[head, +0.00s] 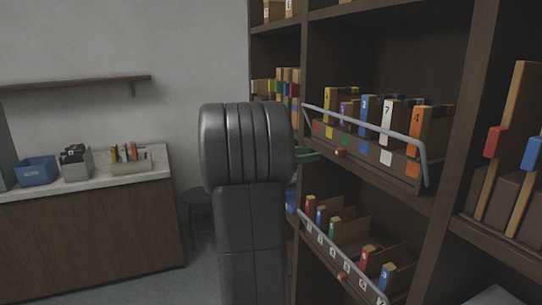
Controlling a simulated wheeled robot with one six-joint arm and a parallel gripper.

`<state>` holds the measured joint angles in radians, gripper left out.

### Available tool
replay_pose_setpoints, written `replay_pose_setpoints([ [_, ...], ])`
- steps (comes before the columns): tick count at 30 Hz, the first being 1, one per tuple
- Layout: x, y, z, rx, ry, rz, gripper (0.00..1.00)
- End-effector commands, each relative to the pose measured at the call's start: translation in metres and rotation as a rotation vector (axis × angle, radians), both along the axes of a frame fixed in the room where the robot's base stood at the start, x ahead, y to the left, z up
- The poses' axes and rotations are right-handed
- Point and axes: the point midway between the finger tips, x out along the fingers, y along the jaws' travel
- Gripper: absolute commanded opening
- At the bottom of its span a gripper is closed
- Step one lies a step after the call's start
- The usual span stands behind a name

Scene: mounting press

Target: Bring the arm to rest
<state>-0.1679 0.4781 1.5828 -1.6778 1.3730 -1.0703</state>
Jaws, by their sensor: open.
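My arm (245,150) stands upright in the middle of the head view as a thick dark grey column with a ribbed, rounded top. It is close to the camera and hides what lies behind it. I cannot make out my gripper; it is probably hidden behind the arm. A small dark green piece (308,155) sticks out to the right from behind the arm, near the shelf edge, and I cannot tell what it belongs to.
A dark wooden shelf unit (313,60) stands close on the right. Its upper wire-railed tray (424,168) and lower tray (318,240) hold numbered boxes. A counter (80,240) with a blue bin (37,172) stands at left. A dark stool (195,197) is behind.

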Motion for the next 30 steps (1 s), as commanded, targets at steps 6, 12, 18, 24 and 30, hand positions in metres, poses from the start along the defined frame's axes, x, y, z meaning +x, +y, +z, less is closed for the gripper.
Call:
replay_pose_setpoints([
  [6,0.015,-0.041,0.002,-0.001,0.002,-0.005,0.42],
  [12,0.029,-0.071,0.002,0.0,0.0,-0.003,0.42],
  [18,0.036,-0.088,0.001,0.0,0.001,-0.001,0.42],
  [24,0.033,-0.088,0.0,-0.001,0.0,0.0,0.42],
  [30,0.033,-0.088,0.0,0.0,0.0,0.0,0.42],
])
